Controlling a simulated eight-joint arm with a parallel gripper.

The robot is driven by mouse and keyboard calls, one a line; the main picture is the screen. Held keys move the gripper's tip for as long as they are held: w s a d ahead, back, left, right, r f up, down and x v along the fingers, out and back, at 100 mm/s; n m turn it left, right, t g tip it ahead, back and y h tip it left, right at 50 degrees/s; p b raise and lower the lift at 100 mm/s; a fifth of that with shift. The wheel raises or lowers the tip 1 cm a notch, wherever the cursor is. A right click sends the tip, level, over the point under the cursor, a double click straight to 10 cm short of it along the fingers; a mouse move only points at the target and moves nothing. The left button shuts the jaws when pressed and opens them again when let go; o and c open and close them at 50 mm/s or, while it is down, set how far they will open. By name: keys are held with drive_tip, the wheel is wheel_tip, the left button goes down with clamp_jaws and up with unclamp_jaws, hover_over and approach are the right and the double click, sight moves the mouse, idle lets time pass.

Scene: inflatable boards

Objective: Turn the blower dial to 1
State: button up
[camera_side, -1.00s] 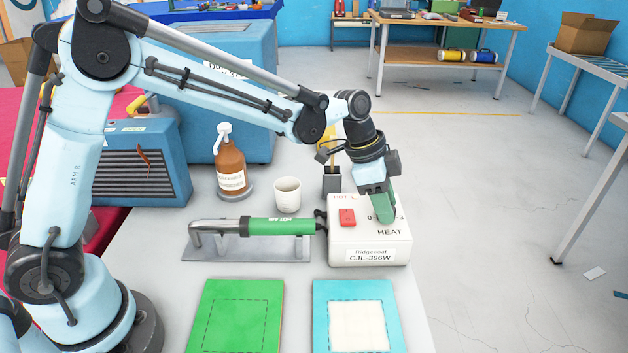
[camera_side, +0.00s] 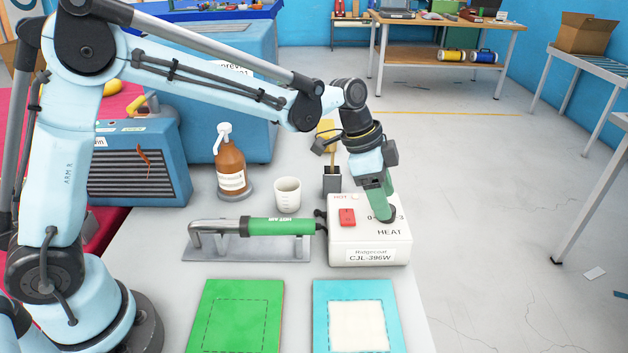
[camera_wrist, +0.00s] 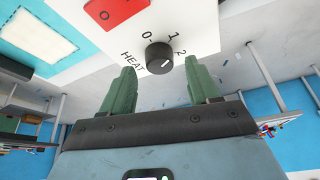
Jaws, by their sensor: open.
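The white blower control box (camera_side: 345,240) stands at the table's right, marked HOT, HEAT and CJL-396W. Its dark round dial (camera_side: 387,214) sits under my gripper (camera_side: 379,192), among numbers partly hidden by the fingers. In the wrist view the dial (camera_wrist: 158,57) shows between 0, 1 and 2, and its pale pointer line aims to the lower right, past the 2. My gripper (camera_wrist: 160,68) is open, its green fingers apart on either side of the dial in that view. I see no clear grip on it.
A red switch (camera_side: 347,217) is beside the dial on the box. The green-handled blower (camera_side: 282,227) rests on a metal stand to the left. A white cup (camera_side: 287,195) and a brown bottle (camera_side: 231,167) stand behind. Green (camera_side: 210,335) and blue (camera_side: 395,335) boards lie in front.

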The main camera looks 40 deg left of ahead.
drive_tip(key=v, duration=1)
drive_tip(key=shift+r, duration=0.1)
drive_tip(key=s+a+f+n+t+y, duration=0.1)
drive_tip(key=s+a+n, duration=0.2)
drive_tip(key=s+n, duration=0.1)
drive_tip(key=s+a+f+n+t+y, duration=0.1)
drive_tip(key=s+a+f+n+t, duration=0.1)
drive_tip(key=s+a+n, duration=0.2)
drive_tip(key=s+a+f+n+t+y, duration=0.1)
drive_tip(key=s+a+n, duration=0.3)
drive_tip(key=s, duration=0.4)
drive_tip(key=shift+s+f+t+y, duration=0.1)
drive_tip(key=shift+f+t+y, duration=0.3)
drive_tip(key=shift+f+y, duration=0.1)
